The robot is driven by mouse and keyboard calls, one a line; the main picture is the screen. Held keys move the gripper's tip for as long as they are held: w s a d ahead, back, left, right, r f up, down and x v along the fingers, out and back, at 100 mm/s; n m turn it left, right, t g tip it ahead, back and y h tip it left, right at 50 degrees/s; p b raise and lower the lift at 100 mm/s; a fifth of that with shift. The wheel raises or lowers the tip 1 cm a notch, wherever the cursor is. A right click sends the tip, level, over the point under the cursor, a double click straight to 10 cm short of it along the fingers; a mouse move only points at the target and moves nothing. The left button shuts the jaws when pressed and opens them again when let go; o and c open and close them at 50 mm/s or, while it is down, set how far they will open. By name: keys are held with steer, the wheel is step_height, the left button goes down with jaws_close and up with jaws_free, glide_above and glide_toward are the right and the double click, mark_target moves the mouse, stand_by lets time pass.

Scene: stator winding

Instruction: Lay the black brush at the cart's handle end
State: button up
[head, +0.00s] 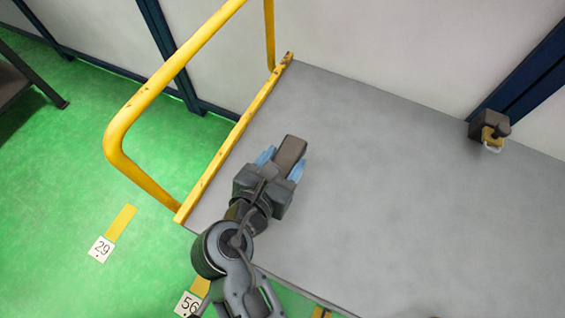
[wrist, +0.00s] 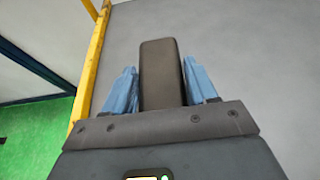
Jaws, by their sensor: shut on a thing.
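The black brush (head: 291,153) is a dark, brownish-grey block between the blue fingers of my gripper (head: 281,164). My gripper is shut on it, over the grey cart top (head: 400,170) near the yellow handle (head: 150,90). In the wrist view the brush (wrist: 161,75) points away between the two blue fingers (wrist: 161,92), and the cart's yellow edge rail runs to its left. I cannot tell whether the brush touches the cart top. Its near end is hidden by my gripper.
A dark block with a yellow part (head: 490,130) stands at the cart's far right edge. The cart top between is clear. A wall with blue posts (head: 170,55) runs behind the cart. Green floor (head: 60,150) with number markers (head: 101,248) lies to the left.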

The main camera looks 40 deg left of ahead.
steer(key=shift+f, duration=0.65)
steer(key=shift+f, duration=0.15)
steer(key=o, duration=1.1)
steer(key=shift+o, duration=0.2)
steer(key=shift+r, duration=0.2)
steer(key=v, duration=1.2)
steer(key=shift+f, duration=0.1)
